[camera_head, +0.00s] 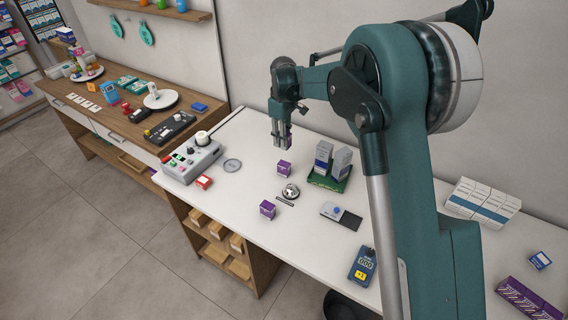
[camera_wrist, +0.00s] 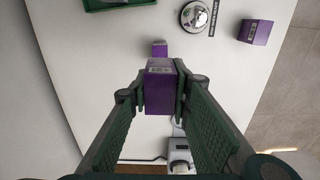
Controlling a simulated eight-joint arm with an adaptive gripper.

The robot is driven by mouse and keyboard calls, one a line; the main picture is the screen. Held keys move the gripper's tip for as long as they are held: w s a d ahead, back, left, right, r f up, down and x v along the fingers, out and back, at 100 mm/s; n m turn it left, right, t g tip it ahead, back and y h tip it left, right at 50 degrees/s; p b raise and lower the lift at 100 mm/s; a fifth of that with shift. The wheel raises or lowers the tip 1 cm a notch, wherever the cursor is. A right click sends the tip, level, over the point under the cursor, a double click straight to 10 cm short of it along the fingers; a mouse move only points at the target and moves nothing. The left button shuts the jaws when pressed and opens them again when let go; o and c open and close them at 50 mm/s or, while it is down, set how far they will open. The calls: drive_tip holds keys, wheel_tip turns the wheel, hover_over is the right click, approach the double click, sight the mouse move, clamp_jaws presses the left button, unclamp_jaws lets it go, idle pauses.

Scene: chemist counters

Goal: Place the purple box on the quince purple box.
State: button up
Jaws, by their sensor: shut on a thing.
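My gripper (camera_head: 281,141) is shut on a purple box (camera_wrist: 160,90), held above the white counter; a sliver of that box (camera_head: 289,142) shows between the fingers in the head view. A second purple box (camera_head: 284,168) stands on the counter below my gripper; in the wrist view it (camera_wrist: 160,48) shows just past the held box, partly hidden by it. A third purple box (camera_head: 267,209) stands nearer the counter's front edge, and shows at upper right in the wrist view (camera_wrist: 256,32). The labels are too small to tell which is the quince box.
A silver bell (camera_head: 290,191) sits between the standing purple boxes and a green tray (camera_head: 328,184) bearing grey boxes. A grey console (camera_head: 192,160) and a red box (camera_head: 204,182) are to the left. A card terminal (camera_head: 362,266) lies near the front edge.

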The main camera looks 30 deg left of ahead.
hover_over(283, 163)
drive_tip(key=shift+d+f, duration=0.1)
drive_tip(key=shift+f, duration=3.05)
drive_tip(key=shift+f, duration=0.1)
drive_tip(key=shift+f+p, duration=0.3)
drive_tip(key=shift+f, duration=1.45)
drive_tip(key=shift+f, duration=0.15)
drive_tip(key=o, duration=0.8)
wheel_tip(283, 163, up, 12)
drive_tip(key=shift+r+b, duration=0.2)
drive_tip(key=shift+b, duration=0.1)
